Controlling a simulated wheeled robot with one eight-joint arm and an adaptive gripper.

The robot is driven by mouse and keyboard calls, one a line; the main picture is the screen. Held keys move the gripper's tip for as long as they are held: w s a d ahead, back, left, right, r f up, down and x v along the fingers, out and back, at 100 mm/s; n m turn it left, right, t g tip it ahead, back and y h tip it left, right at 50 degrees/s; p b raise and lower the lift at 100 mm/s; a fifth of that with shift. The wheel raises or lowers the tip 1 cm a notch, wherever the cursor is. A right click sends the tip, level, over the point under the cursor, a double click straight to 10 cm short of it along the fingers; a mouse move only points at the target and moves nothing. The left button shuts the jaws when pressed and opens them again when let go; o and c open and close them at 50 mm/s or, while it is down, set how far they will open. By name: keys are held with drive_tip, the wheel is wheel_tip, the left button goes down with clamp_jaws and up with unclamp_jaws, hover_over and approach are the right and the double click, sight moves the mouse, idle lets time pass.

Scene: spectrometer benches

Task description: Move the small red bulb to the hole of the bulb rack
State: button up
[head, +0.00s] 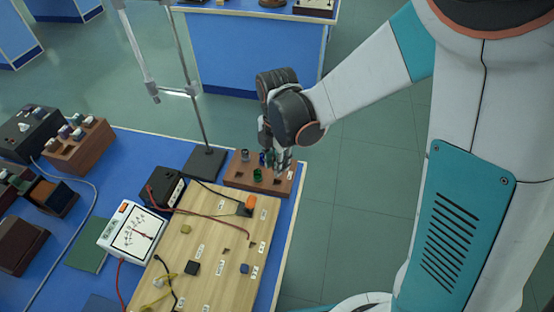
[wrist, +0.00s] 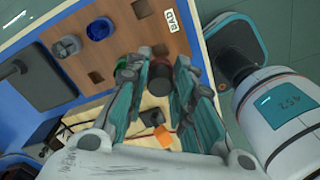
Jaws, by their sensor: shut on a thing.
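My gripper (head: 274,158) is over the brown wooden bulb rack (head: 232,182). In the wrist view, my gripper (wrist: 157,88) is shut on a small dark reddish bulb (wrist: 160,77), held upright between the fingers. The fingers hide part of it, and I cannot tell whether its lower end touches the rack. The rack (wrist: 120,52) shows square holes in its top, several of them empty. A green bulb (wrist: 124,70) stands beside the left finger, also seen in the head view (head: 258,174).
A "BAD" label (wrist: 172,20) is on the rack. A light wooden circuit board (head: 205,240) with an orange block (head: 250,203) lies in front. A metal stand (head: 204,163) rises close left of the rack. A white meter (head: 132,232) sits left. Floor is open at right.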

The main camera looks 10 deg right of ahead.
drive_tip(key=shift+s+f+b, duration=0.1)
drive_tip(key=shift+f+b, duration=2.3)
drive_tip(key=shift+f, duration=0.9)
drive_tip(key=o, duration=1)
drive_tip(key=shift+c, duration=0.2)
drive_tip(key=shift+r, duration=0.1)
drive_tip(key=shift+r, duration=3.7)
